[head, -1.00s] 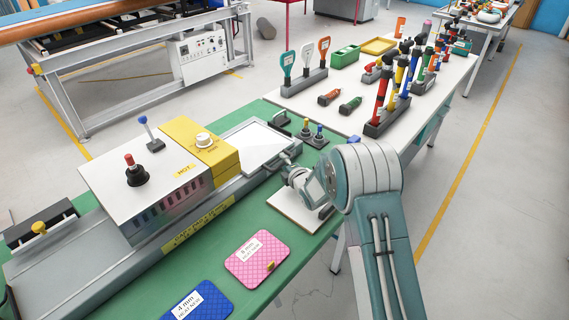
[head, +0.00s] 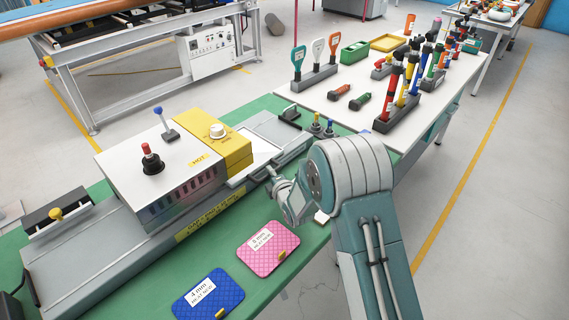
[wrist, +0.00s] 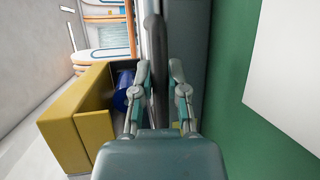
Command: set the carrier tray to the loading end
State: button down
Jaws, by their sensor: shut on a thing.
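The carrier tray (head: 262,149), with a white top in a grey frame, lies on the machine's grey track. Its left end is at the yellow housing (head: 215,152), and I cannot tell how far it reaches inside. My gripper (head: 271,172) is at the tray's near side. In the wrist view, my gripper (wrist: 158,75) is shut on a dark upright bar, the tray's handle (wrist: 158,50), which runs between the fingers. The yellow housing (wrist: 72,120) stands left of the fingers, with a blue roller (wrist: 123,90) in its opening. My arm hides part of the table.
A pink board (head: 267,248) and a blue board (head: 208,295) lie on the green bench in front of the machine. A white table with racked tools (head: 402,105) stands behind my arm.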

aim_at(104, 284)
jog(key=s+a, duration=1)
jog(key=s, duration=0.4)
jog(key=s+a, duration=1.1)
jog(key=s, duration=0.3)
jog(key=s+a, duration=1.1)
jog(key=s, duration=0.2)
jog(key=shift+s+a+f, duration=0.15)
jog(key=shift+s+f, duration=0.15)
jog(key=shift+s, duration=0.1)
jog(key=c, duration=0.6)
grip_release()
jog(key=shift+c, duration=0.2)
jog(key=shift+s+a, duration=0.1)
jog(key=shift+a, duration=0.2)
jog(key=shift+r, duration=0.1)
jog(key=shift+d+r, duration=0.1)
jog(key=shift+d, duration=0.1)
jog(key=v, duration=1.1)
jog(key=shift+s, duration=0.35)
